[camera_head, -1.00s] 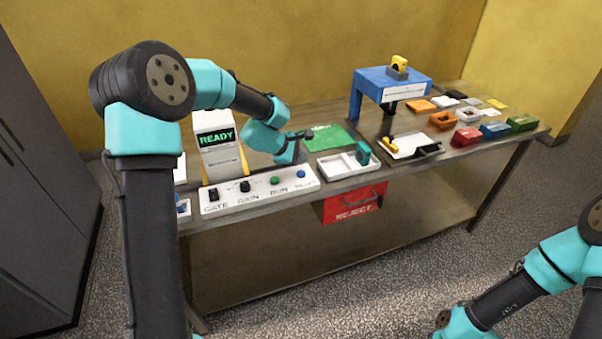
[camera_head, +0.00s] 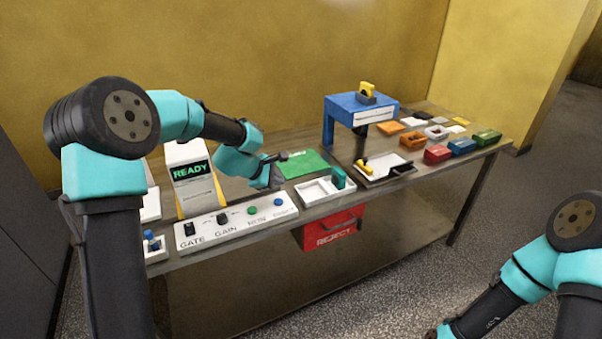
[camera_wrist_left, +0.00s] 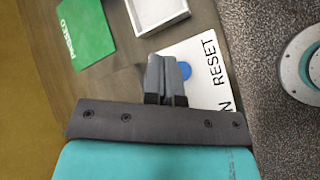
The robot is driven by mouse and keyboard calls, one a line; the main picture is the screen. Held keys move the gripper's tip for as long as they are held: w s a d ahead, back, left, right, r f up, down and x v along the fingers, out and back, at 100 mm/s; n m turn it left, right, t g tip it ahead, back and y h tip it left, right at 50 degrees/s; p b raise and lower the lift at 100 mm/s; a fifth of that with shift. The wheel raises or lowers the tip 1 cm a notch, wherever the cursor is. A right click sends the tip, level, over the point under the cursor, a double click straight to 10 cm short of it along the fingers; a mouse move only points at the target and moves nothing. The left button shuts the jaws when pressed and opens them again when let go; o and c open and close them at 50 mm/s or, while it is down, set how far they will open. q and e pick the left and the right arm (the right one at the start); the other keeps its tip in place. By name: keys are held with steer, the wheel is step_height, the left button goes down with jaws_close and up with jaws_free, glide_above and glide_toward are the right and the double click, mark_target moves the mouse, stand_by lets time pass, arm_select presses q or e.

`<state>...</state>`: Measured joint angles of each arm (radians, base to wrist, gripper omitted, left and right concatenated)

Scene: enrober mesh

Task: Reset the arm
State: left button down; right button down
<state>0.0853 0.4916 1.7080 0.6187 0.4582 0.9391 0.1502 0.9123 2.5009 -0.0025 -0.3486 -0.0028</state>
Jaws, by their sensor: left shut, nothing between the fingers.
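The white control panel (camera_head: 236,225) lies along the table's front edge, with GATE, GAIN and RUN controls. Its blue button (camera_head: 280,202) is at the right end; in the left wrist view the button (camera_wrist_left: 187,70) is partly hidden behind my fingers, beside the word RESET. My left gripper (camera_head: 274,181) is shut and empty, pointing down just behind the button. Its two fingers (camera_wrist_left: 165,68) lie together in the wrist view; I cannot tell whether they touch the panel. A display (camera_head: 190,172) reads READY in green. My right arm is at the lower right, its gripper out of frame.
A blue stand (camera_head: 361,108), a white tray with yellow and black items, and several coloured boxes stand farther right. A red REJECT bin (camera_head: 333,229) hangs below the tabletop.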

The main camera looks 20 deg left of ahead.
arm_select(q)
steer(key=s+f+m, duration=0.1)
steer(key=m, duration=0.2)
steer(key=s+d+f+m+y, duration=0.1)
steer(key=f+m, duration=0.1)
steer(key=m, duration=0.1)
steer(key=s+f+m+y, duration=0.1)
steer(key=f+m, duration=0.1)
steer(key=m, duration=0.1)
steer(key=shift+s+d+f+m, duration=0.1)
steer(key=shift+s+d+m, duration=0.2)
steer(key=shift+d, duration=0.1)
steer(key=s+d+f+m, duration=0.1)
steer(key=m, duration=0.2)
steer(key=s+d+f+m, duration=0.1)
steer(key=m, duration=0.3)
steer(key=s+d+f+m, duration=0.1)
steer(key=d+m, duration=0.1)
steer(key=m, duration=0.1)
steer(key=shift+s+f, duration=0.25)
steer(key=shift+s, duration=0.05)
steer(key=s+f+n+g, duration=0.2)
steer(key=s+f+g, duration=0.4)
steer(key=s+f, duration=1.7)
steer(key=shift+s+f+n, duration=0.15)
steer(key=shift+s+n, duration=0.25)
